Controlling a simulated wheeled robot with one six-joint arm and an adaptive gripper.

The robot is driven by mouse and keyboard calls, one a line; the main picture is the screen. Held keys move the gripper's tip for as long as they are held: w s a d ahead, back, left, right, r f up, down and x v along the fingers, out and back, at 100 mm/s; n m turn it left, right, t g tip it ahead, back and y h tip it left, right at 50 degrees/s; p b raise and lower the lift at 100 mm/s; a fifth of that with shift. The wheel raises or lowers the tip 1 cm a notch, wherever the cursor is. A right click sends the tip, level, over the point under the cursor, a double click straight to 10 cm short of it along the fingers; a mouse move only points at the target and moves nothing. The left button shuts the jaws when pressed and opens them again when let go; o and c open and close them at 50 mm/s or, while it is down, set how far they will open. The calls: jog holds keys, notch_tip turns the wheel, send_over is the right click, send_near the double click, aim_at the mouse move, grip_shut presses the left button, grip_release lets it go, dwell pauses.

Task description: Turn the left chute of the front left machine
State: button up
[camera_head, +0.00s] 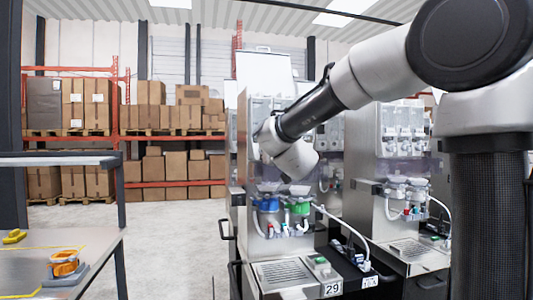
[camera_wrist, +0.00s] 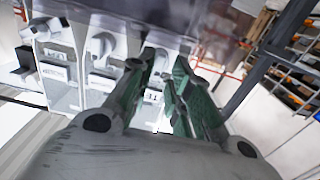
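The front left machine (camera_head: 285,272), marked 29, stands in the middle of the head view. White funnels with a blue part (camera_head: 268,205) and a green part (camera_head: 299,208) sit at its mid height. My arm crosses in front of its upper canisters and hides their chutes and my gripper's fingers there. In the wrist view my gripper (camera_wrist: 165,60) has its two green-padded fingers apart, with nothing seen between them. White canisters with rounded chutes (camera_wrist: 101,45) lie just beyond the fingers. One chute (camera_wrist: 151,57) is partly behind the left finger. I cannot tell contact or which chute is the left one.
A second machine (camera_head: 408,248) stands close on the right. A table (camera_head: 100,245) with an orange item (camera_head: 64,264) and a yellow item (camera_head: 14,237) is at the left. Racks of boxes (camera_head: 160,190) stand behind. The floor between table and machine is clear.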

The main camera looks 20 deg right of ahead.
jog(key=s, duration=0.9)
jog(key=shift+s, duration=0.15)
